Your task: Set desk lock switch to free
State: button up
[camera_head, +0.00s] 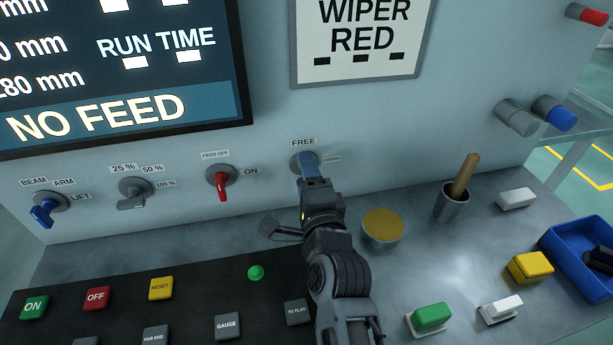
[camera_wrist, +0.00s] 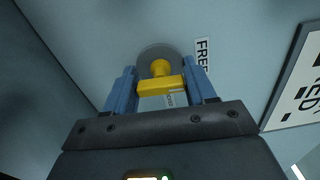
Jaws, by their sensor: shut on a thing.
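The desk lock switch has a round grey base (camera_head: 295,163) on the upright panel, under a FREE label (camera_head: 303,142). A second small label (camera_head: 331,160) is to its right. In the wrist view, the switch's yellow handle (camera_wrist: 160,87) projects from its grey base (camera_wrist: 157,55) and partly covers the small label. My gripper (camera_head: 309,163) is shut on the handle, with one blue finger on each side of it. In the head view, the fingers hide the handle. The FREE label also shows turned sideways in the wrist view (camera_wrist: 202,55).
A red switch (camera_head: 221,181), a grey switch (camera_head: 132,196) and a blue switch (camera_head: 46,208) are on the panel to the left. A round yellow-topped dish (camera_head: 382,226) stands close right of my arm. A cup with a wooden handle (camera_head: 452,205) is farther right.

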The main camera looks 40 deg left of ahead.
jog(key=shift+s+f+n, duration=0.1)
jog(key=shift+n, duration=0.4)
jog(key=shift+c, duration=0.2)
jog(key=o, duration=1)
jog(key=v, duration=0.7)
jog(key=shift+s+d, duration=0.2)
jog(key=shift+d, duration=0.1)
